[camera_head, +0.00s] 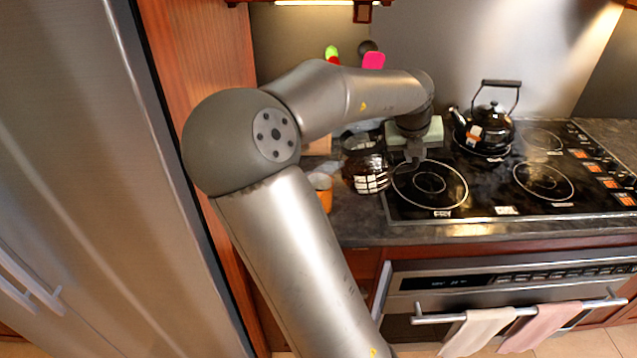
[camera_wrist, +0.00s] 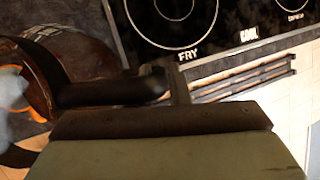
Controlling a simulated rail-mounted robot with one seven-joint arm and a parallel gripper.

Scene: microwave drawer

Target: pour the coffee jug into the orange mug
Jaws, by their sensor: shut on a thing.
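The coffee jug (camera_head: 366,172) is dark brown glass and hangs at the counter's edge, left of the cooktop. My gripper (camera_head: 414,155) is shut on its black handle, which shows in the wrist view (camera_wrist: 105,93). The jug's brown body (camera_wrist: 85,52) fills the left of that view and seems tilted left. The orange mug (camera_head: 325,198) stands just left of the jug, partly hidden by my arm; an orange part of it shows in the wrist view (camera_wrist: 12,96). A pale, blurred patch covers the mug's top, so its inside is hidden.
A black kettle (camera_head: 484,128) stands on the black cooktop (camera_head: 487,188) to the right. An oven (camera_head: 510,290) with two towels is below. A steel fridge (camera_head: 70,180) and wooden panel border the left side.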

